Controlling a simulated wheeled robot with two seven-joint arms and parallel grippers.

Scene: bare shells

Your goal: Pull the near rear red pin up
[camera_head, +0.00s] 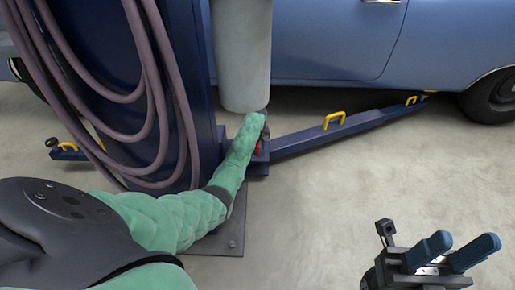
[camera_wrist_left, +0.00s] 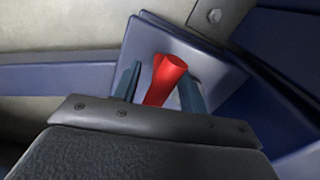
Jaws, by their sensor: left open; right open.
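The red pin (camera_wrist_left: 166,78) stands between the two fingers of my left gripper (camera_wrist_left: 160,88) in the left wrist view, with a finger on each side. The fingers are open and I cannot tell whether either touches it. In the head view only a small bit of the red pin (camera_head: 257,148) shows beside my left gripper (camera_head: 262,136), at the base of the blue lift arm (camera_head: 300,141). My green-sleeved left arm hides most of that spot. My right gripper (camera_head: 452,254) is open and empty at the lower right, far from the pin.
The blue lift post (camera_head: 205,110) with looped hoses (camera_head: 150,100) stands at the left. A grey cylinder (camera_head: 242,55) hangs above my left gripper. A blue car (camera_head: 335,40) is behind. Yellow handles (camera_head: 334,119) sit on the lift arm. The floor at right is clear.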

